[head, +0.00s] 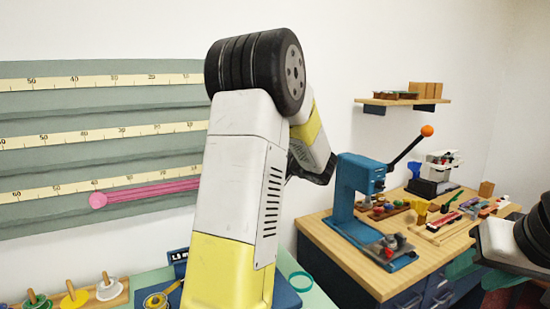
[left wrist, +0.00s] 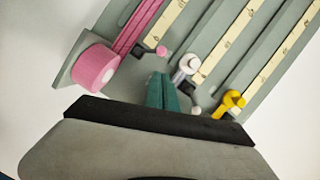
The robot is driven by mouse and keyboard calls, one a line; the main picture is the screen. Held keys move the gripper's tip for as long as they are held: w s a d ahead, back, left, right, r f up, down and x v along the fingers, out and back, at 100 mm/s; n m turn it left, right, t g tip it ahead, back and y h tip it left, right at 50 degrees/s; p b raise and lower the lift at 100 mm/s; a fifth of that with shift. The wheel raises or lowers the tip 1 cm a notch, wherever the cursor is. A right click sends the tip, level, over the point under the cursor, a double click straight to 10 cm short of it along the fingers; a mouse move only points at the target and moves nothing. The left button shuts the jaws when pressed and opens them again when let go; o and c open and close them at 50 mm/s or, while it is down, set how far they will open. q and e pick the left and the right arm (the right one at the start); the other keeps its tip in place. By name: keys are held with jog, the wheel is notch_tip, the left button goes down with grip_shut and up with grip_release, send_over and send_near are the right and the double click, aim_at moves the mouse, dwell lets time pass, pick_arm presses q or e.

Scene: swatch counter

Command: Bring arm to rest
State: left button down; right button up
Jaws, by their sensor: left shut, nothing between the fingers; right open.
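My left arm (head: 245,165) rises large through the middle of the head view, bent at a black ringed joint at the top. Its gripper is hidden in that view. In the left wrist view my left gripper (left wrist: 162,92) shows teal fingers shut together with nothing between them. Behind them is the grey-green ruled board, with a pink round knob and pink strip beside it. My right gripper (head: 482,273) is at the lower right edge of the head view. Its teal fingers are partly cut off and it is open, beside the wooden bench.
A grey-green wall board (head: 60,115) with ruled strips and a pink strip (head: 150,191) hangs at left. A wooden bench (head: 330,235) carries a blue lever press (head: 350,190) and small parts. A shelf (head: 400,101) is above. Pegs with coloured discs (head: 75,298) stand lower left.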

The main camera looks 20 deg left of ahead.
dwell(0.3)
pick_arm(q)
jog(key=s+d+f+g+h, duration=0.1)
jog(key=s+d+f+h, duration=0.15)
jog(key=s, duration=0.35)
jog(key=s+d+f+n+g+h, duration=0.1)
jog(key=s+g+h, duration=0.15)
jog(key=s, duration=0.35)
jog(key=s+d+f+h, duration=0.2)
jog(key=s+h, duration=0.1)
jog(key=s, duration=0.3)
jog(key=s+d+t+h, duration=0.1)
jog(key=s+d+h, duration=0.3)
jog(key=d, duration=0.4)
jog(key=s+d+m+t+h, duration=0.1)
jog(key=s+d+t+h, duration=0.1)
jog(key=s+d+h, duration=0.3)
jog(key=s+d, duration=0.2)
jog(key=d, duration=0.2)
jog(key=shift+s+d+r, duration=0.15)
jog(key=shift+d+r, duration=0.15)
jog(key=shift+r, duration=0.1)
